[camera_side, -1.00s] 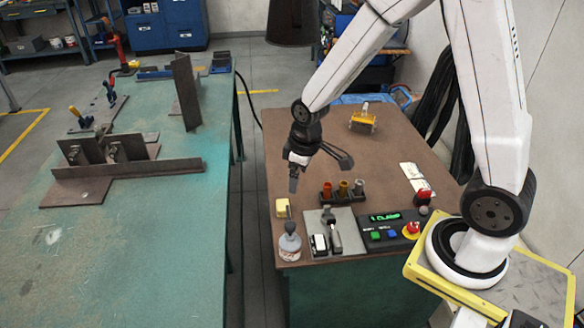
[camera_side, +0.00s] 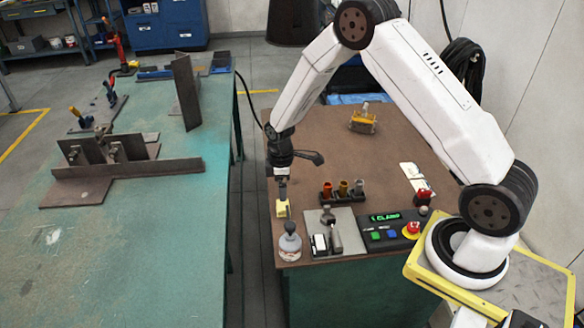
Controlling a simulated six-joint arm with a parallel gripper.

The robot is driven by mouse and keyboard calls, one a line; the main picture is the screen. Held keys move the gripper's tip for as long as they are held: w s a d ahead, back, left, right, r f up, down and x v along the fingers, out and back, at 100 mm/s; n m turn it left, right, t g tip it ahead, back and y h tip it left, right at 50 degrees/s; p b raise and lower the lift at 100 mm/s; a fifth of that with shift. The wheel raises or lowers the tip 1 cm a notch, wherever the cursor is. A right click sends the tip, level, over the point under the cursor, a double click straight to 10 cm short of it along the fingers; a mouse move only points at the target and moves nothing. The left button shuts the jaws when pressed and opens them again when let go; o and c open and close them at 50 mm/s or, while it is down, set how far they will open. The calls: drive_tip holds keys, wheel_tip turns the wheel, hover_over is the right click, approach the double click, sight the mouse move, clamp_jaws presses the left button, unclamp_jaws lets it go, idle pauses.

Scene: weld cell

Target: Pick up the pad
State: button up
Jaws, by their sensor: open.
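A small pale yellow block (camera_side: 283,211), which looks like the pad, lies near the left edge of the brown table. My gripper (camera_side: 283,197) points straight down over it, and the fingertips overlap its upper part in the picture. The jaws are open. I cannot tell whether the fingers are around the pad or just above it, or whether they touch it. The pad's far upper part is partly hidden by the fingers.
A white bottle (camera_side: 290,246) stands just in front of the pad. A grey tray (camera_side: 349,222) with tools, a dark rack (camera_side: 343,197) of small cups and a control box (camera_side: 390,231) lie to the right. The green bench (camera_side: 120,270) is left across a gap.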

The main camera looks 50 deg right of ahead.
sight(283, 205)
drive_tip(key=shift+f, duration=1.3)
drive_tip(key=shift+s+f, duration=0.1)
drive_tip(key=shift+s+f, duration=0.15)
drive_tip(key=shift+f, duration=2.35)
drive_tip(key=shift+c, duration=0.2)
drive_tip(key=c, duration=1.1)
drive_tip(key=shift+c, duration=0.2)
drive_tip(key=shift+r, duration=0.1)
